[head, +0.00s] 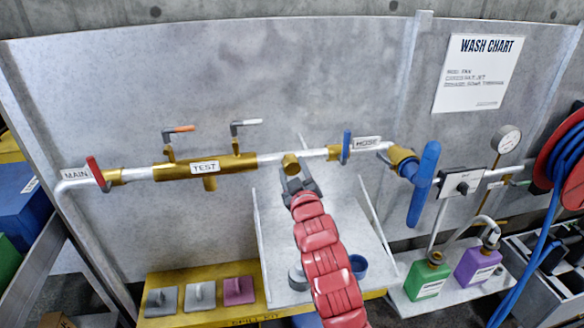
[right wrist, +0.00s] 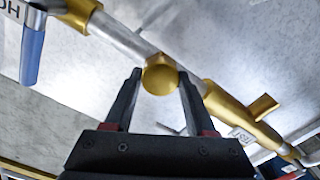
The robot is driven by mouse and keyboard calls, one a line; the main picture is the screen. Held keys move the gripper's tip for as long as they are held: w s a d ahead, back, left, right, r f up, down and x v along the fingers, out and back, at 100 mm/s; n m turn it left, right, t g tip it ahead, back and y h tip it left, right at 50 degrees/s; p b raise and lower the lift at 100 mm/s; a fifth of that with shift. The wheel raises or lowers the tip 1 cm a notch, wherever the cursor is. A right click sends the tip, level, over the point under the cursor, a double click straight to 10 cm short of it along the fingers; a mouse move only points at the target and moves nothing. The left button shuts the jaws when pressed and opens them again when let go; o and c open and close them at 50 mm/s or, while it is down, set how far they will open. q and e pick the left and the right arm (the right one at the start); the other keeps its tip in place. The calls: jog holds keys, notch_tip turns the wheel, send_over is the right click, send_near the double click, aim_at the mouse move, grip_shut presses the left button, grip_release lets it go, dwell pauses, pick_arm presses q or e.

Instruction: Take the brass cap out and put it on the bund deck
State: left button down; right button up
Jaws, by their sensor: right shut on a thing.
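The brass cap (head: 291,163) is a short round brass piece on the pipe run, between the TEST section and the HOSE valve. In the right wrist view the cap (right wrist: 160,76) shows its round face between my fingertips, against the pipe. My right gripper (head: 297,180) is shut on it, and it also shows in the right wrist view (right wrist: 160,88). A grey deck with raised side walls (head: 268,240) lies below the pipe, partly hidden by my red right arm; no label names it as the bund deck. My left gripper is out of view.
The pipe has a TEST section (head: 204,168) with upright levers, a red MAIN lever (head: 98,173) and a blue HOSE lever (head: 346,147). A large blue handle (head: 423,184) stands right. A blue cup (head: 357,267) sits on the grey deck. Green (head: 428,278) and purple (head: 477,266) bottles stand right.

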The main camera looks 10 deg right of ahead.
jog(key=o, duration=0.7)
grip_shut()
jog(key=n+p, duration=0.1)
jog(key=n, duration=0.3)
jog(key=shift+r, duration=0.15)
jog(key=shift+n+p, duration=0.35)
jog(key=shift+n, duration=0.25)
jog(key=shift+n+p, duration=0.55)
jog(key=shift+n, duration=0.35)
jog(key=shift+n+p, duration=0.5)
jog(key=shift+n, duration=0.7)
jog(key=shift+f+n, duration=0.2)
jog(key=shift+n, duration=0.3)
